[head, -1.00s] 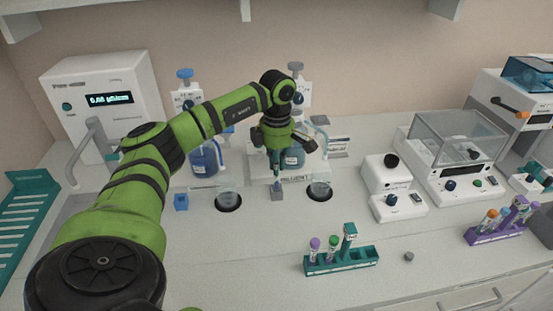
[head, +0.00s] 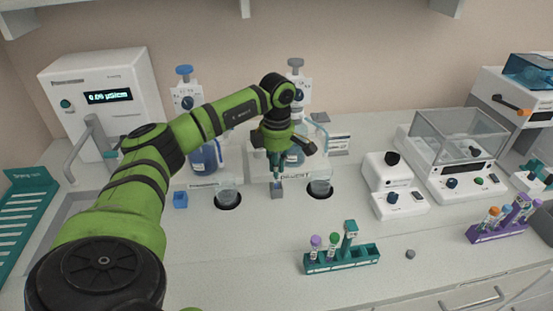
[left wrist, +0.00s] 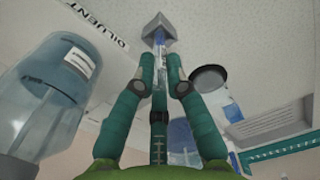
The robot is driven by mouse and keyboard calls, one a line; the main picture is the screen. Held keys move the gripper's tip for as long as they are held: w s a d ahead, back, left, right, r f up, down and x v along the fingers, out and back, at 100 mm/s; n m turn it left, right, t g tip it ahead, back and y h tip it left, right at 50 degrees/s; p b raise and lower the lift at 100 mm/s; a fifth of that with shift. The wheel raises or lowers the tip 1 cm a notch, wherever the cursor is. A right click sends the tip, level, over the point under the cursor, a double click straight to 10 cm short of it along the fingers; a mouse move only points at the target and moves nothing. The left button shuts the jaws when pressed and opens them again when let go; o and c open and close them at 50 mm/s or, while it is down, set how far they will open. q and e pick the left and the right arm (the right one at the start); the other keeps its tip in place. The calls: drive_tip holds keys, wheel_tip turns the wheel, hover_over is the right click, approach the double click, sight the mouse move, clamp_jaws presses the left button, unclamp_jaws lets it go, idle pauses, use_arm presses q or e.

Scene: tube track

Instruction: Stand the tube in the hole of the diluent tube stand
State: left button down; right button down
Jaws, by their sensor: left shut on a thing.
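My left gripper (head: 276,174) is above the small grey diluent tube stand (head: 278,190), in front of the bottle with the grey knob. In the left wrist view the teal fingers (left wrist: 160,80) are shut on a slim clear tube with a bluish part (left wrist: 159,60). The tube points toward the grey stand (left wrist: 158,24), and its far end overlaps the stand's top there. I cannot tell whether the end is inside the hole or just over it. My right gripper is not in view.
A blue stand (head: 180,200) is to the left. A teal rack (head: 342,260) with capped tubes stands in front, near a small grey cap (head: 410,254). Instruments stand at the right.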

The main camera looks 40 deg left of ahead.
use_arm(q)
drive_tip(key=shift+f, duration=0.15)
drive_tip(key=c, duration=1.2)
unclamp_jaws()
wheel_tip(320, 180, up, 12)
